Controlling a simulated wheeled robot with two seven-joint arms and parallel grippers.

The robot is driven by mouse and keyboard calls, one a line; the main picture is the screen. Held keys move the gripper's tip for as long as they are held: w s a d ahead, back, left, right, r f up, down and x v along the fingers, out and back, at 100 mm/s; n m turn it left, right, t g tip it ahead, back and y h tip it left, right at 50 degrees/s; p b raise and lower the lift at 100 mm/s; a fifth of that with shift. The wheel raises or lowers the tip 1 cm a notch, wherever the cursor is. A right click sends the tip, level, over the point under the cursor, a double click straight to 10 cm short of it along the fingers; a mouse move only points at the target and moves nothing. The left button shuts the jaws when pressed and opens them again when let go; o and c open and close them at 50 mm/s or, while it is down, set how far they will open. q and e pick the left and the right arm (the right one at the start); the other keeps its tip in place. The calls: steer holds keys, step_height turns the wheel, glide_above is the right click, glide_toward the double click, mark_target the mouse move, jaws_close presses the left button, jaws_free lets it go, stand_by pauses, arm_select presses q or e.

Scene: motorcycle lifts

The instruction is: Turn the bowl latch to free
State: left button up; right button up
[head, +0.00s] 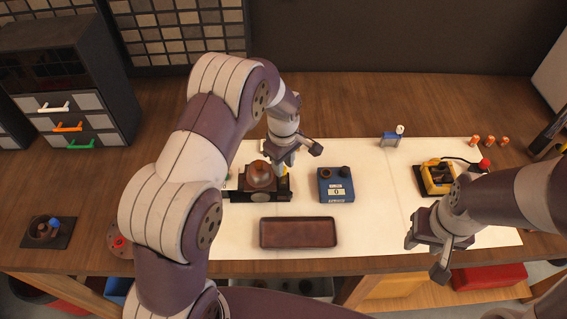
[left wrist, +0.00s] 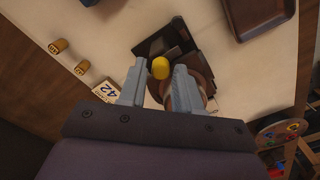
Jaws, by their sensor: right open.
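A brown bowl (head: 259,174) sits on a black stand (head: 240,196) on the pale mat. A yellow knob (left wrist: 160,68), which looks like the latch, stands at the bowl's side. My left gripper (head: 284,165) points down at the right side of the stand. In the left wrist view its two fingers (left wrist: 157,85) are apart, with the yellow knob seen between their tips. I cannot tell whether they touch it. The fingers hide part of the bowl (left wrist: 208,82) there. My right gripper (head: 428,252) is open and empty above the mat's right front.
A blue box with a dial (head: 337,185) stands right of the stand. A brown tray (head: 298,232) lies in front. A yellow device with a red button (head: 437,178) is at the right. Small orange pegs (head: 490,140) stand at the back right. The mat between the blue box and yellow device is clear.

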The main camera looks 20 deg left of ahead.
arm_select(q)
step_height(320, 180, up, 12)
steer(key=shift+r, duration=0.15)
stand_by(0.3)
